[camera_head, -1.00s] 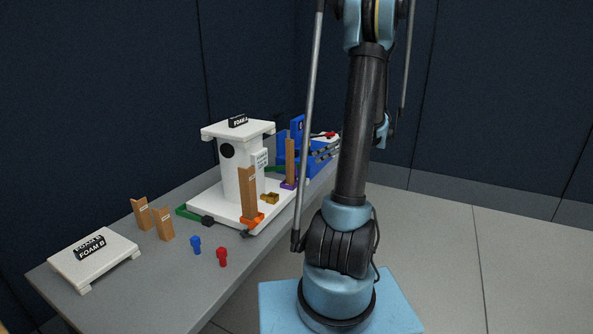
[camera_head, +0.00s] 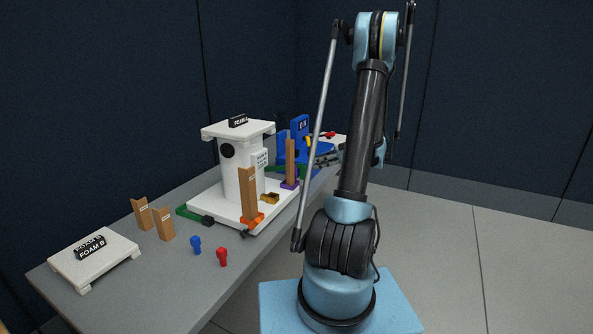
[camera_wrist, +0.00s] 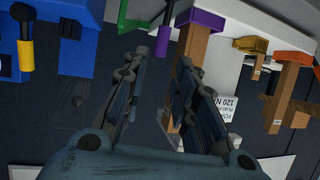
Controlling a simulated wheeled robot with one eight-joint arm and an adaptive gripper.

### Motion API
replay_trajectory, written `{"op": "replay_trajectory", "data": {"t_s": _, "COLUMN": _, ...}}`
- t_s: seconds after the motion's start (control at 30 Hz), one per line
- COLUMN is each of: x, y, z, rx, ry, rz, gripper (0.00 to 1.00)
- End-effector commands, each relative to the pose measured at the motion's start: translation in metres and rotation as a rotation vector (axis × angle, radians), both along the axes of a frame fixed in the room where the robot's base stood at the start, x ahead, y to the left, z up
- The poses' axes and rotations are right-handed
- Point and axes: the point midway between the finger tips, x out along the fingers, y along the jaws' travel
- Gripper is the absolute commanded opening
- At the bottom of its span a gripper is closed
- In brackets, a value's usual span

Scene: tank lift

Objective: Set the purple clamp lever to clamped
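The purple clamp (camera_head: 290,184) sits on the white tank base beside a tall brown post (camera_head: 291,160), at the far right corner. It also shows at the top of the wrist view (camera_wrist: 204,20), with the post hanging below it in that tilted picture. A dark bar (camera_wrist: 166,28) beside the purple part looks like its lever handle; its clamp position cannot be told. My gripper (camera_wrist: 164,56) is open, its two dark fingers apart near the bar's end. Contact cannot be told. In the head view, the gripper (camera_head: 326,160) is small and partly behind my arm.
The white tank (camera_head: 242,180) stands on the table (camera_head: 120,300). The orange clamp (camera_head: 252,219) and green clamp (camera_head: 192,214) are at its base. A blue fixture (camera_head: 300,135) stands behind; its yellow and black lever (camera_wrist: 25,50) is left in the wrist view.

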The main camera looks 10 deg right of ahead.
Motion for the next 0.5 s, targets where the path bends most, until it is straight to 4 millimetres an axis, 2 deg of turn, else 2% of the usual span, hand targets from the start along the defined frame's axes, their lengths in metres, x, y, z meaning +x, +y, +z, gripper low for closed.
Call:
{"op": "replay_trajectory", "data": {"t_s": 0.3, "x": 0.021, "y": 0.049, "z": -0.022, "rx": 0.000, "ry": 0.000, "rz": 0.003, "gripper": 0.26}}
{"op": "replay_trajectory", "data": {"t_s": 0.5, "x": 0.033, "y": 0.074, "z": -0.034, "rx": 0.000, "ry": 0.000, "rz": 0.002, "gripper": 0.26}}
